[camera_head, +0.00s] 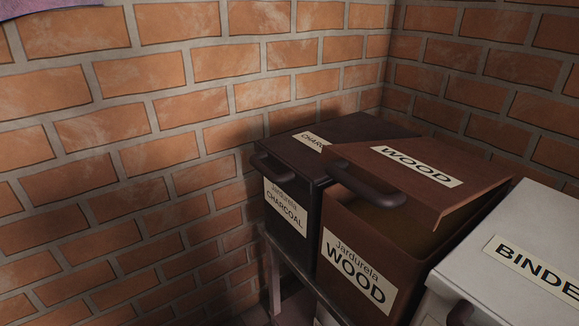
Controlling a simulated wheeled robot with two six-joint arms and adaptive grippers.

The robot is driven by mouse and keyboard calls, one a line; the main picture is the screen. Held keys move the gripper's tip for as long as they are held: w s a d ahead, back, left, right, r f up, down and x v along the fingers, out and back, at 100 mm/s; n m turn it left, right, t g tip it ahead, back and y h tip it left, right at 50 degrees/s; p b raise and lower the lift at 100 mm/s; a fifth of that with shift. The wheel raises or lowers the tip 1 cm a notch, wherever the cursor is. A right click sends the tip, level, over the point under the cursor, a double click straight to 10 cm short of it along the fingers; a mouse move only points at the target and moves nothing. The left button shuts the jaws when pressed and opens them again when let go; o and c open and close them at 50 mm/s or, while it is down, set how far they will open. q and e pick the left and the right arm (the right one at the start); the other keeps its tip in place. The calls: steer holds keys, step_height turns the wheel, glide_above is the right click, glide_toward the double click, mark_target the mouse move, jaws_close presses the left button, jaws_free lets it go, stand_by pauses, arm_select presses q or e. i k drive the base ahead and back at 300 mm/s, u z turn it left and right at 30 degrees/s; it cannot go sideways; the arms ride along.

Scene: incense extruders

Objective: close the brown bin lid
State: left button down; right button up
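The brown bin (340,262) stands in the lower right, with a "Jardurela WOOD" label on its front. Its brown lid (465,192) is labelled WOOD and is tilted partly up, leaving a gap above the front and right rim. A dark bar handle (365,186) is on the lid's front edge. The inside of the bin shows only as a dark brown strip under the lid. Neither of my grippers is in view.
A black CHARCOAL bin (290,172) with its lid down stands close on the left. A white bin (510,270) labelled BINDE… stands close on the right. The bins stand on a metal-edged stand (309,286). Brick walls (150,150) rise behind and to the left.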

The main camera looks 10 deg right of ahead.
mark_target(426, 179)
steer(key=u, duration=0.05)
steer(key=k, duration=0.9)
steer(key=z, duration=0.8)
steer(key=i, duration=0.5)
steer(key=u, duration=0.05)
